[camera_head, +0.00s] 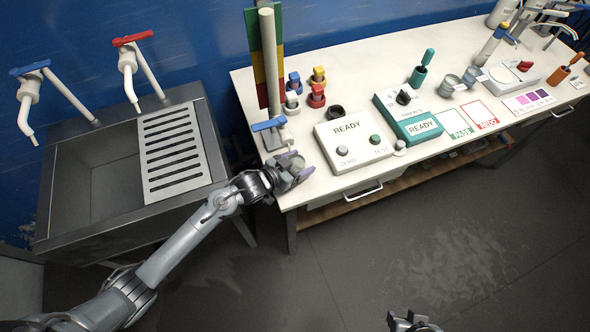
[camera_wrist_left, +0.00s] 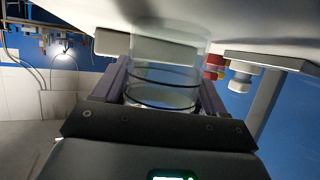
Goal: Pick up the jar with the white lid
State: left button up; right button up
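My left gripper (camera_head: 294,172) is at the near left corner of the white bench, low beside the READY box. In the left wrist view a clear, round jar (camera_wrist_left: 165,85) with dark rings stands between its two fingers (camera_wrist_left: 165,92). The fingers flank the jar closely. I cannot tell whether they press on it. In the head view the jar is mostly hidden by the gripper, and I cannot make out its white lid. My right gripper (camera_head: 412,322) is only partly in view at the bottom edge, away from the bench; its opening is unclear.
The white READY box (camera_head: 352,142) is just right of my left gripper. A blue-handled tap (camera_head: 268,125) and a tall post (camera_head: 268,60) stand behind it. Small coloured-capped bottles (camera_head: 317,95) are farther back. A metal sink (camera_head: 95,185) is at left.

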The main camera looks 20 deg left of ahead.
pick_arm(q)
jog(key=c, duration=0.7)
jog(key=shift+c, duration=0.3)
jog(key=shift+r, duration=0.15)
